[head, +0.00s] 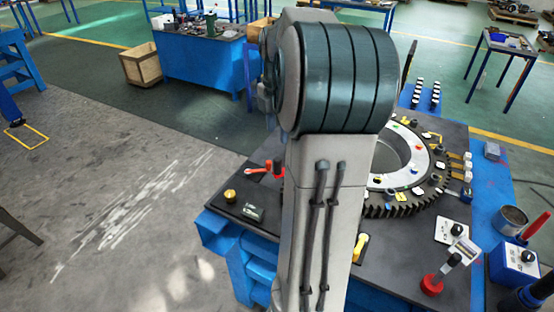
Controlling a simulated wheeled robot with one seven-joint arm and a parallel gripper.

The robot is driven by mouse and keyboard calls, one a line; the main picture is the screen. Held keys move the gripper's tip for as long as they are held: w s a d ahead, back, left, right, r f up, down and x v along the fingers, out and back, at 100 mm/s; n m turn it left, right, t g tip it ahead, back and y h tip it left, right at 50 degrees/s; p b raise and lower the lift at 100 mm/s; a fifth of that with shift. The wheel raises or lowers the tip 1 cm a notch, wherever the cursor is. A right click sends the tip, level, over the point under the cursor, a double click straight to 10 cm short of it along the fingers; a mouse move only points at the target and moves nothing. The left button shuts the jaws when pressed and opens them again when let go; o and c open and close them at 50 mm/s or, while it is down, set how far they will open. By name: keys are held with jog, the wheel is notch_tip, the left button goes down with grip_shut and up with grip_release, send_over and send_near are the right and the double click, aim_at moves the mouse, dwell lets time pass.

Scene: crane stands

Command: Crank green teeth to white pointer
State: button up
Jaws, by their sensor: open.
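A large dark toothed wheel (377,210) lies flat on a dark-topped blue bench, with a pale ring (413,178) inside it. Small coloured marks sit around the ring and rim: yellow, white, red, blue and a small green one (397,126) near the far side. I cannot make out green teeth, and I cannot tell which white piece is the pointer. A red base with a black-knobbed lever (436,279) stands at the front right; it may be the crank. My arm fills the middle and hides the wheel's left part. My gripper is out of sight.
A red-ended lever (266,170) and a yellow knob (230,196) are on the bench's left. A white dial box (452,232), a blue box with a dial (516,262) and a tin (511,219) stand at the right. The floor at left is open.

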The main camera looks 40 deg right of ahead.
notch_tip(320, 180, down, 12)
jog(key=shift+r+p, duration=0.15)
jog(key=shift+p, duration=0.5)
jog(key=shift+c, duration=0.4)
jog(key=shift+a, duration=0.1)
grip_shut()
